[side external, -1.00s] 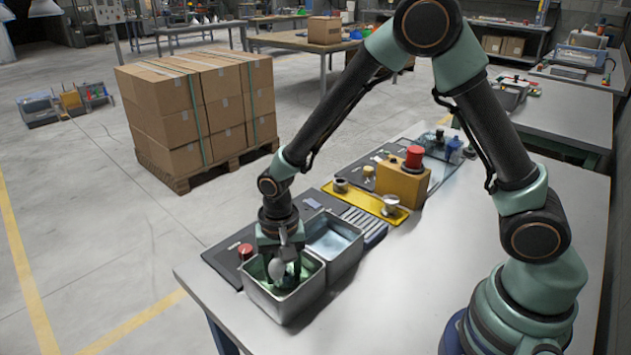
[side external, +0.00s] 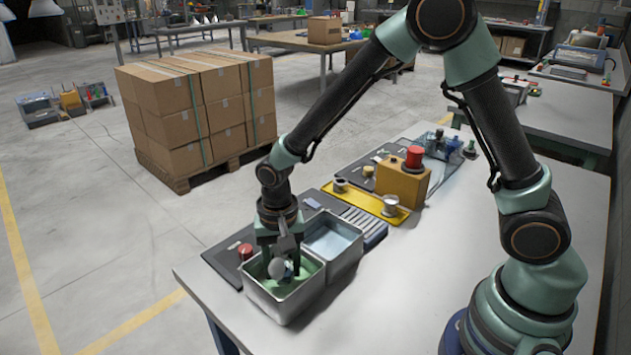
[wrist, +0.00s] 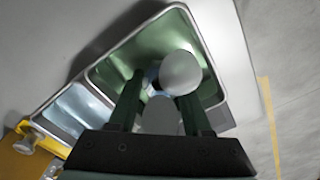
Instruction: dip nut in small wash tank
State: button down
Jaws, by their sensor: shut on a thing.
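My gripper (side external: 283,264) points down inside the front metal tank (side external: 286,311), which has a green interior. In the wrist view its two dark green fingers (wrist: 157,82) are shut on a small pale blue-grey piece (wrist: 151,75), probably the nut; its shape is mostly hidden. A pale grey disc (side external: 277,268) hangs beside the fingers. It also shows in the wrist view (wrist: 181,72), covering part of the grip. I cannot tell whether the nut touches the liquid. A second metal tank (side external: 343,262) with pale blue liquid adjoins the first one behind.
A red knob (side external: 245,252) stands by the front tank's left side. Behind the tanks are a ribbed rack (side external: 364,222), a yellow tray (side external: 376,204) and a yellow box with a red button (side external: 402,181). The table (side external: 450,270) is clear to the right.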

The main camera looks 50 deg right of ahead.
jog(key=shift+r, duration=3.3)
